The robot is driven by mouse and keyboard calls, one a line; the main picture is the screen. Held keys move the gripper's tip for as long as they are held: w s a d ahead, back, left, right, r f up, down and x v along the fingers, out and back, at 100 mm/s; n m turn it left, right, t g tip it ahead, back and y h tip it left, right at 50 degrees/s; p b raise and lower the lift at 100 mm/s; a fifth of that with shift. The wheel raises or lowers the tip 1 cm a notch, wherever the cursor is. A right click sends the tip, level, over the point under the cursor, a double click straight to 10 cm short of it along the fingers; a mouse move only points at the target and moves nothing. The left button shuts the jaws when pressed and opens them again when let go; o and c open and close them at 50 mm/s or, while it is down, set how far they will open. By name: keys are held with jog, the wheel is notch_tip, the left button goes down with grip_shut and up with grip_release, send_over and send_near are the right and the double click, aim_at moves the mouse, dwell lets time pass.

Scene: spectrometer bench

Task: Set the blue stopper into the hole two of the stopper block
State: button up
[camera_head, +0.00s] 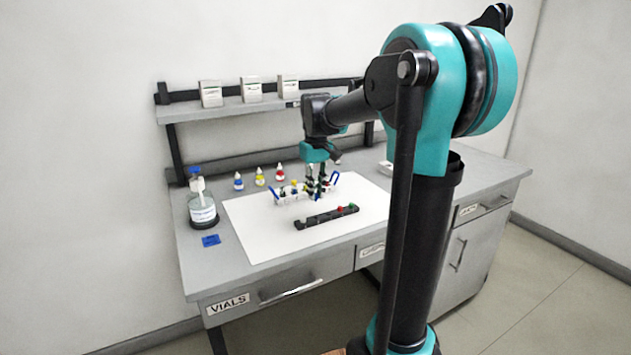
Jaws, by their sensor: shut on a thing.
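My gripper (316,188) points down over the white sheet, at the right part of a small white rack (288,197) with blue end handles. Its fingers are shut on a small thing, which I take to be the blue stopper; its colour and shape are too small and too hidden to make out. The stopper block (315,220) is a long dark bar lying in front of the rack, nearer to me. A red and a green stopper show at its right end. The holes further left are too small to tell apart.
Several small bottles with coloured labels (259,178) stand behind the rack. A shelf (230,108) with boxes spans the back. The white sheet (265,240) is clear in front.

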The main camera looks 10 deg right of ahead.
jog(key=shift+f, duration=0.1)
jog(key=shift+f, duration=2.3)
jog(key=shift+f, duration=0.25)
jog(key=shift+f, duration=0.35)
jog(key=shift+f, duration=0.5)
jog(key=o, duration=0.7)
jog(key=shift+o, duration=0.2)
